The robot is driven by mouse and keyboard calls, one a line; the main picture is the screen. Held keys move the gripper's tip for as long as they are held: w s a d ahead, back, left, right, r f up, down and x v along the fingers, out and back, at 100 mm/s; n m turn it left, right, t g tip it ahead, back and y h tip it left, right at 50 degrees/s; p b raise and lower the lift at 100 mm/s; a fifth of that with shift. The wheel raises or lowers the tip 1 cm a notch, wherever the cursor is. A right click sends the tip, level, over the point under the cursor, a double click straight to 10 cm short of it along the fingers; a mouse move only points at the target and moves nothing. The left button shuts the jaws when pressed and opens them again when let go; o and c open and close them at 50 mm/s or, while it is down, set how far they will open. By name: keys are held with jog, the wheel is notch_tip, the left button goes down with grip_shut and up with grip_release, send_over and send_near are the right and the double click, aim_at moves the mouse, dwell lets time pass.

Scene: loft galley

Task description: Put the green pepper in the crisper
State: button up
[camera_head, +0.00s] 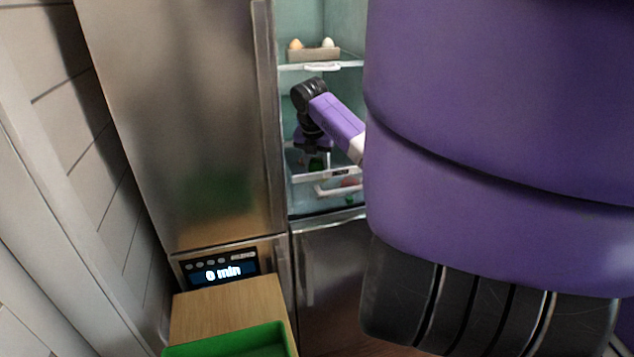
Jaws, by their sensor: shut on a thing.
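My gripper (314,152) is inside the open fridge, pointing down and shut on the green pepper (317,164). The pepper is small and dark green in the head view, with its top partly hidden by the gripper. It is at the crisper (338,174), a clear drawer with a pale front edge low in the fridge. I cannot tell whether the pepper touches the drawer's floor. My own purple arm hides the right side of the fridge and part of the crisper.
A carton with eggs (314,54) stands on the shelf above. A reddish item (349,182) and a small green item (349,200) show low in the fridge. A steel door (180,110) is at the left. A green tray (230,342) rests on the wooden counter (225,308).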

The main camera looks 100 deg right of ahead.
jog(key=shift+f+b, duration=1.55)
jog(key=shift+f, duration=0.5)
jog(key=shift+f, duration=0.15)
jog(key=o, duration=1.4)
jog(key=p+v, duration=1)
jog(key=v, duration=0.2)
jog(key=shift+w+d, duration=0.1)
jog(key=shift+w, duration=0.05)
